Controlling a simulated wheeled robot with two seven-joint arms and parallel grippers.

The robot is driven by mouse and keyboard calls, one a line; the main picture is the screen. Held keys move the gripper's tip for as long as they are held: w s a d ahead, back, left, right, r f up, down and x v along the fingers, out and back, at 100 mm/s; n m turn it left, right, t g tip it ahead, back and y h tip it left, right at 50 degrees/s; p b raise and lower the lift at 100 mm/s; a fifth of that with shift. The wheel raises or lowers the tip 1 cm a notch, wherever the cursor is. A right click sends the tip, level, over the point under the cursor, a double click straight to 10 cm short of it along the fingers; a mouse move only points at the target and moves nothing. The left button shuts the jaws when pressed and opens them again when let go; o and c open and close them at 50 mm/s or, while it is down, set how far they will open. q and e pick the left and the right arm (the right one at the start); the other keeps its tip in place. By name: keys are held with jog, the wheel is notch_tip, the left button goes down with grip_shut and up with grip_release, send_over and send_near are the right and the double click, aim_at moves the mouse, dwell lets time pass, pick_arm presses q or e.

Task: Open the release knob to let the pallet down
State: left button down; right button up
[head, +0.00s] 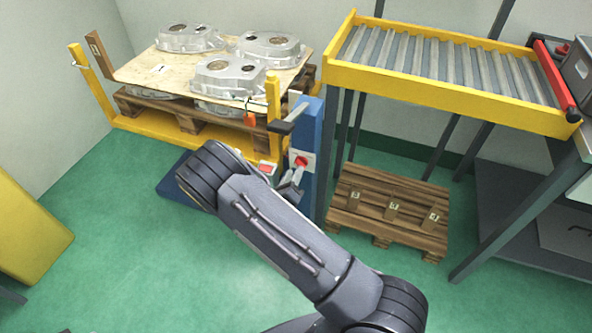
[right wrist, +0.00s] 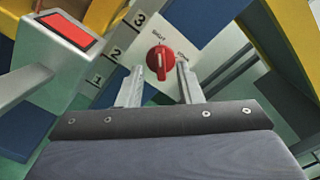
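The red release knob (head: 301,161) sits on a white plate on the blue post (head: 312,135). The loaded wooden pallet (head: 188,119) stands raised on a yellow frame, bearing boards and several aluminium castings (head: 230,77). My left gripper is out of view.
A small device with a red screen (right wrist: 68,31) is close left of the fingers in the wrist view. A lever (head: 288,121) juts from the post. A yellow roller conveyor (head: 450,108) stands right, with an empty pallet (head: 392,210) on the floor below.

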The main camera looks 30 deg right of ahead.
jog(key=shift+x, duration=1.35)
grip_shut()
